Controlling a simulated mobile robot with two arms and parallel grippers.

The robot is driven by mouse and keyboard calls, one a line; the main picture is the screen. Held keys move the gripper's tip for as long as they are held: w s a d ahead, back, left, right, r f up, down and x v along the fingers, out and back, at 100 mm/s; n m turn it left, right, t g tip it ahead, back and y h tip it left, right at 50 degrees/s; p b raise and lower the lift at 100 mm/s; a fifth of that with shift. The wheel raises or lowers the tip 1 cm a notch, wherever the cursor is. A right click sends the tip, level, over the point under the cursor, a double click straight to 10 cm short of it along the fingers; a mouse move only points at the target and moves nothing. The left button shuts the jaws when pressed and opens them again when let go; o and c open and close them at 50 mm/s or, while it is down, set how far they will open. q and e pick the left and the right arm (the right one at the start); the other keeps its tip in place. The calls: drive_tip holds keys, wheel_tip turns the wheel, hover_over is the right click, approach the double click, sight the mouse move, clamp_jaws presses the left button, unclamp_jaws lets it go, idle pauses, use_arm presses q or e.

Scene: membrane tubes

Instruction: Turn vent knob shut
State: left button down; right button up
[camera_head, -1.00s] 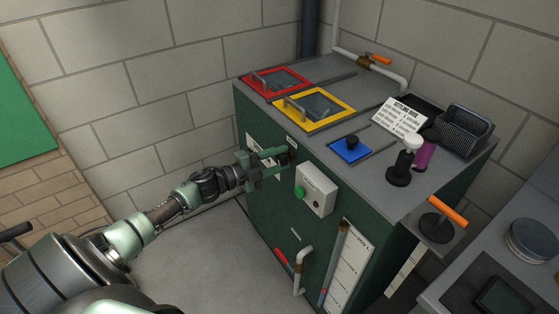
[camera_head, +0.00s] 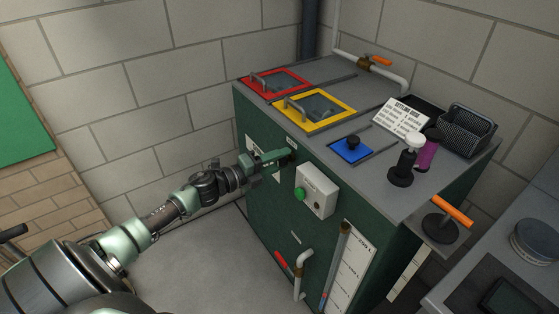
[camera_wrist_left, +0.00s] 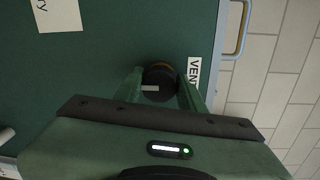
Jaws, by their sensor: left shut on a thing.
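The vent knob (camera_wrist_left: 160,84) is a dark round knob with a pale pointer line, on the green front panel next to a "VENT" label (camera_wrist_left: 193,74). In the left wrist view it sits between the fingers of my left gripper (camera_wrist_left: 162,88), which is shut on it. The pale line lies sideways, to the left of the knob's middle in that view. In the head view my left gripper (camera_head: 286,156) reaches the upper front of the green cabinet (camera_head: 262,195), and its fingers mostly hide the knob. My right gripper is not in view.
A grey box with a green button (camera_head: 316,190) juts from the panel just right of my left gripper. Red (camera_head: 247,88) and yellow (camera_head: 348,110) framed lids, a blue plate (camera_head: 340,154) with a black knob and a black stand (camera_head: 400,178) are on top. Pipes run lower down.

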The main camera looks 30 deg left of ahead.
use_arm(q)
drive_tip(key=shift+s+f, duration=0.1)
drive_tip(key=shift+f, duration=0.2)
drive_tip(key=c, duration=0.9)
unclamp_jaws()
drive_tip(key=shift+r, duration=0.15)
drive_tip(key=v, duration=0.7)
drive_tip(key=shift+s+a, duration=0.15)
drive_tip(key=shift+s, duration=0.15)
